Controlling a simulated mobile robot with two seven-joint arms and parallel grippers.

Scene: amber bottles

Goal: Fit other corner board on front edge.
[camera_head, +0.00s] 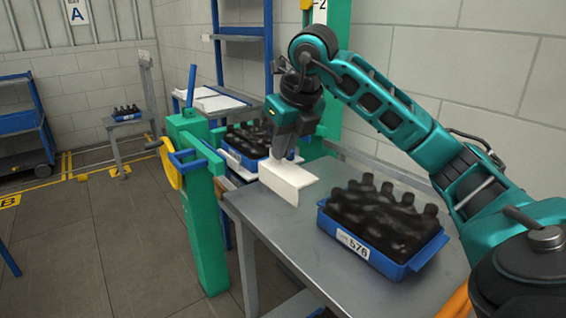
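A white corner board (290,182), L-shaped in section, is at the far left corner of the grey metal table (278,230). My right gripper (288,155) points down from above and its fingers meet the board's upper edge, appearing shut on it. I cannot tell whether the board touches the table. A second corner board cannot be made out. My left gripper is out of view.
Another blue crate of bottles (249,139) stands just behind the board, beside green posts (205,240). A yellow handle (169,163) sticks out at left. Farther back are a small stand with a crate (124,117) and a blue trolley (22,122). The table's left front is bare.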

